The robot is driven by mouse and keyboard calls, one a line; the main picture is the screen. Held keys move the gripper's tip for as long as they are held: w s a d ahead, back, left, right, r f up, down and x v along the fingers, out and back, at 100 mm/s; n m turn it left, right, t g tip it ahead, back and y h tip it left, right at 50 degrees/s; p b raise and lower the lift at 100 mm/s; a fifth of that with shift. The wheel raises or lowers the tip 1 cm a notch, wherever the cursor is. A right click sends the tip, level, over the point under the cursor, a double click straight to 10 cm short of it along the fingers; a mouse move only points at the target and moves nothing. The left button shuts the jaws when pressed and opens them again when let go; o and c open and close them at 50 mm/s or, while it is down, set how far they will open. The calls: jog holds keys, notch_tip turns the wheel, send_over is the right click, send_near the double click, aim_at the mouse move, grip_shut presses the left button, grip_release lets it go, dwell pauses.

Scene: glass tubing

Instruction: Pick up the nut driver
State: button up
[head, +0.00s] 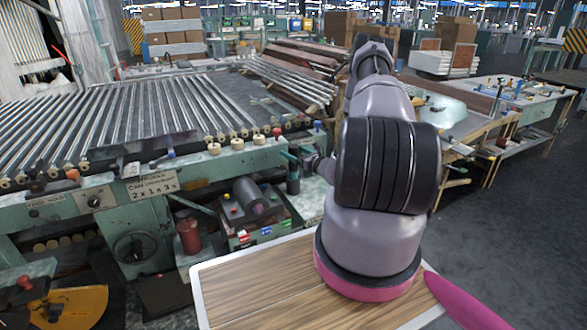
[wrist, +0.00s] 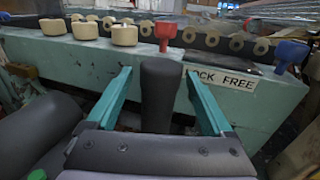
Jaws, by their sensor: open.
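My gripper (wrist: 158,73) is open, with its two teal fingers spread in the wrist view. A dark, round-topped upright cylinder (wrist: 161,97) shows between the fingers with gaps on both sides. I cannot tell for sure whether it is the nut driver; its lower end is hidden behind the gripper body. In the head view my gripper (head: 288,157) is small, beside the green machine's right end, partly hidden by my arm. A dark upright cylinder (head: 293,181) shows just below it. No other thing is clearly a nut driver.
The green machine (head: 105,205) carries metal rollers. A red knob (wrist: 166,35) and a blue knob (wrist: 291,53) stand along its edge beyond the fingers. A grey cylinder (wrist: 38,128) lies at the left of my gripper. Another workbench (head: 480,95) stands at the right.

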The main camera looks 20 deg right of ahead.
grip_shut()
jog(key=shift+r, duration=0.1)
